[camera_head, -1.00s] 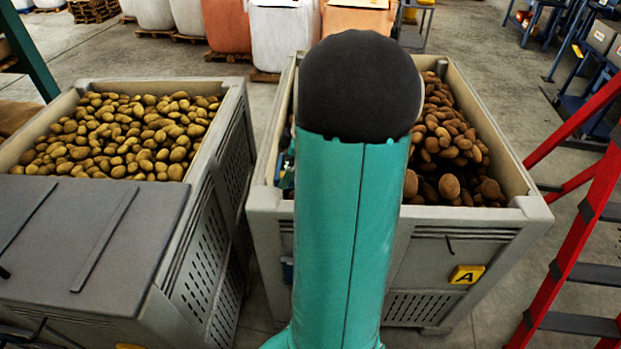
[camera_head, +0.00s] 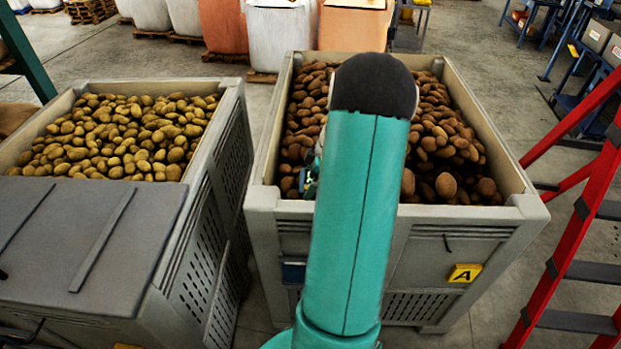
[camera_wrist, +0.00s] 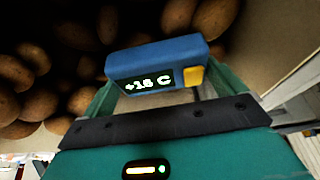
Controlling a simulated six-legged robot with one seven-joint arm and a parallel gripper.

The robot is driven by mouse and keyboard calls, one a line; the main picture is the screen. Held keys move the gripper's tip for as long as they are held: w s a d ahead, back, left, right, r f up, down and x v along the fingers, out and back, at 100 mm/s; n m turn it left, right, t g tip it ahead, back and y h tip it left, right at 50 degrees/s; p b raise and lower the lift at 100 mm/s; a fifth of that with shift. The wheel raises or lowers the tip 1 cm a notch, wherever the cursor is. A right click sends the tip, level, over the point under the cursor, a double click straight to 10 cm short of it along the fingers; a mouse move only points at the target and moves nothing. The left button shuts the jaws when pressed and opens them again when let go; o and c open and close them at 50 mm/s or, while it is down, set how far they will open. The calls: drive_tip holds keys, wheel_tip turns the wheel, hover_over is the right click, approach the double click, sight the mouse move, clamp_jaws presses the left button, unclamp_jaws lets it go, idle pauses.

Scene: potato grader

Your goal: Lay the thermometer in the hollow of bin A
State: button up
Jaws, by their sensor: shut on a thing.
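Bin A (camera_head: 388,217) is the grey crate with a yellow "A" tag, filled with brown potatoes. My gripper (camera_wrist: 160,82) is shut on the thermometer (camera_wrist: 187,52), a blue block with a lit display reading about +18 C and a yellow part at its right end. In the wrist view, potatoes and dark shadow lie beyond it. In the head view my gripper shows only partly at the left of my arm, over the near left part of the bin. My arm covers the rest, and the hollow cannot be made out.
A second crate (camera_head: 233,125) of paler potatoes, with a grey lid (camera_head: 70,240) over its near part, stands at the left. A red ladder (camera_head: 575,225) stands at the right. In the wrist view, a pale wall (camera_wrist: 275,40) rises close at the right.

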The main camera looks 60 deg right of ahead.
drive_tip(key=o, duration=0.8)
drive_tip(key=shift+f, duration=0.1)
drive_tip(key=shift+c, duration=0.2)
drive_tip(key=v, duration=1.2)
drive_tip(key=w+a+r+m+h, duration=0.1)
drive_tip(key=w+a+r, duration=0.25)
drive_tip(key=a, duration=0.55)
drive_tip(key=w+a+r+m+g, duration=0.15)
drive_tip(key=a+r, duration=0.25)
drive_tip(key=a, duration=0.4)
drive_tip(key=w+a+r+t+h, duration=0.1)
drive_tip(key=w+a+r, duration=0.2)
drive_tip(key=a, duration=0.6)
drive_tip(key=s+a+r+m+t, duration=0.1)
drive_tip(key=s+a, duration=0.3)
drive_tip(key=a, duration=0.6)
drive_tip(key=s+a+r+m+t, duration=0.1)
drive_tip(key=s+a+m, duration=0.1)
drive_tip(key=s+a, duration=0.3)
drive_tip(key=a, duration=0.4)
drive_tip(key=shift+s+a+r+m, duration=0.15)
drive_tip(key=shift+a+r+m, duration=0.05)
drive_tip(key=shift+a+m, duration=0.2)
